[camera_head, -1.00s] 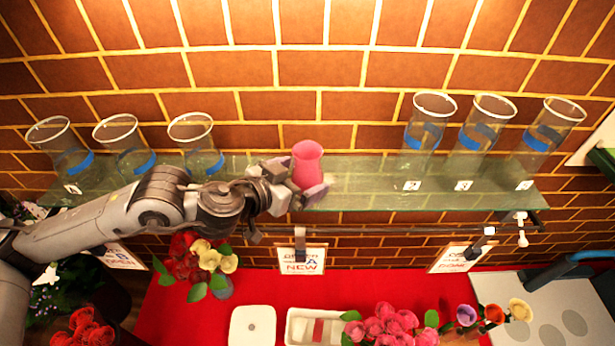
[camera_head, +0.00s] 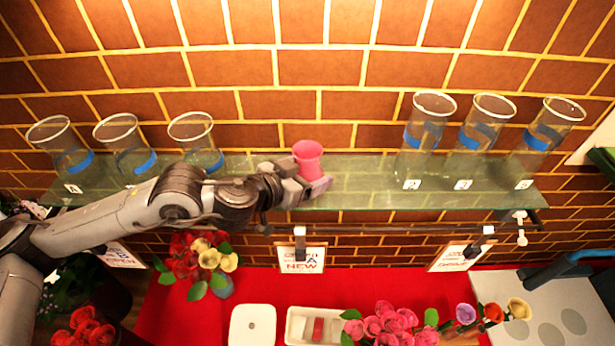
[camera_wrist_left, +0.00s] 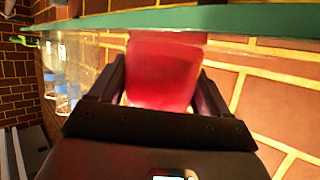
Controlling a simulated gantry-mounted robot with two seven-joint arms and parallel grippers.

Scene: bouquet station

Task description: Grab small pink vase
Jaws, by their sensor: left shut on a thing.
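The small pink vase (camera_head: 308,157) is at the middle of the glass shelf (camera_head: 365,188) in the head view, upright or slightly tilted. My left gripper (camera_head: 306,184) is shut on the vase, with its fingers around the lower part. In the left wrist view the vase (camera_wrist_left: 163,75) fills the space between the two dark fingers, below the green shelf edge (camera_wrist_left: 240,20). I cannot tell whether its base touches the shelf. My right gripper is not in view.
Clear glass cylinders with blue bands stand on the shelf to the left (camera_head: 197,145) and right (camera_head: 427,135). A brick wall is behind. Below are a red table (camera_head: 180,318), a white box (camera_head: 252,325) and flower bunches (camera_head: 385,325).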

